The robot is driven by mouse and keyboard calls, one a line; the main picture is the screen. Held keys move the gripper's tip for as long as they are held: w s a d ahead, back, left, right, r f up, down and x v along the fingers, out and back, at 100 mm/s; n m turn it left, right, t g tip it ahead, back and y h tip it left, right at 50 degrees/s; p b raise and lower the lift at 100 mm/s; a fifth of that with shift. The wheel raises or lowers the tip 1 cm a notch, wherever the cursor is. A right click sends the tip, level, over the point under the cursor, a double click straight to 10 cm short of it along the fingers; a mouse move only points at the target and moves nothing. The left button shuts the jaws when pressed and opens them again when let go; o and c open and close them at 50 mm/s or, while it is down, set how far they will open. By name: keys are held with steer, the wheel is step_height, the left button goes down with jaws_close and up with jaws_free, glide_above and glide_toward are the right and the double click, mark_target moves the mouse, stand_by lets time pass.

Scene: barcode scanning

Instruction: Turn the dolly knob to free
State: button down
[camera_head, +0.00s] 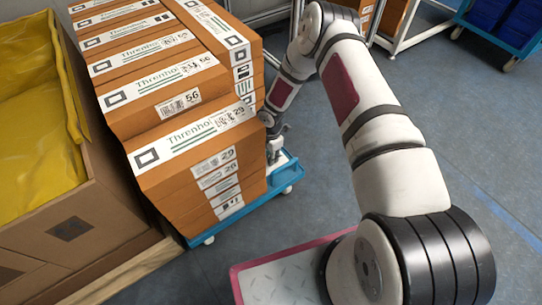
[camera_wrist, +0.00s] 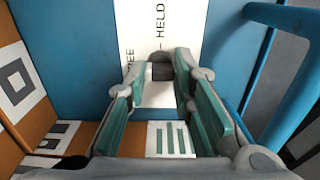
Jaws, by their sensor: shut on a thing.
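In the wrist view, the small grey knob (camera_wrist: 162,70) sits on a white label plate (camera_wrist: 180,15) printed "HELD", with another word partly hidden at the left that ends in "EE". My gripper (camera_wrist: 160,78), with green-padded fingers, is shut on the knob, one finger at each side. Which way the knob points is hard to tell. In the head view, my gripper (camera_head: 275,145) reaches down beside the stacked boxes at the end of the blue dolly (camera_head: 287,177). The knob is hidden there.
Orange-brown boxes (camera_head: 215,165) stand stacked on the dolly, close to the left of my gripper. A blue bar (camera_wrist: 295,75) rises at the right in the wrist view. A large carton with yellow lining (camera_head: 30,120) stands at the left. Grey floor is clear at the right.

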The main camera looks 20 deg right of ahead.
steer(key=shift+a, duration=0.1)
stand_by(0.3)
steer(key=c, duration=1.4)
jaws_free()
steer(key=shift+r, duration=0.1)
step_height(320, 180, up, 12)
